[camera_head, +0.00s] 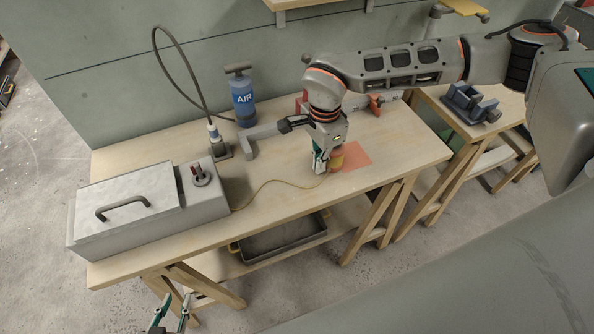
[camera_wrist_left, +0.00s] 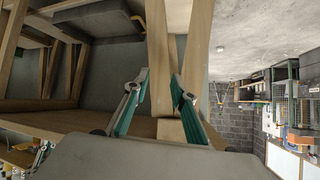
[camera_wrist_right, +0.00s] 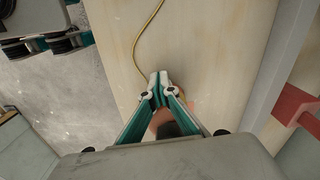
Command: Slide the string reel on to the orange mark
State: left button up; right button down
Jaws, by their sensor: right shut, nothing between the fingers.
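The string reel (camera_head: 338,161), a small tan-yellow spool, stands on the workbench in the head view, at the left edge of the orange mark (camera_head: 356,154). It covers part of the mark's left side; I cannot tell how much of it rests on the mark. A yellow string (camera_head: 272,182) runs from it to the grey box, and shows in the right wrist view (camera_wrist_right: 137,52). My right gripper (camera_head: 319,169) is shut and empty, low over the bench just left of the reel, perhaps touching it. My left gripper (camera_head: 171,311) is open and empty below the bench's front edge, also in its wrist view (camera_wrist_left: 155,87).
A grey box (camera_head: 125,199) with a handle fills the bench's left end. A blue air pump (camera_head: 243,100) and a grey bracket (camera_head: 270,136) stand at the back. A red clamp (camera_head: 375,102) lies behind the mark. The bench right of the mark (camera_head: 415,150) is clear.

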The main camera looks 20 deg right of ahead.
aim_at(340, 155)
jog(key=d, duration=0.2)
jog(key=d+p, duration=0.1)
jog(key=d, duration=0.2)
jog(key=shift+w+d, duration=0.35)
jog(key=shift+w, duration=0.05)
jog(key=shift+d, duration=0.35)
jog(key=shift+f, duration=0.1)
jog(key=shift+a, duration=0.1)
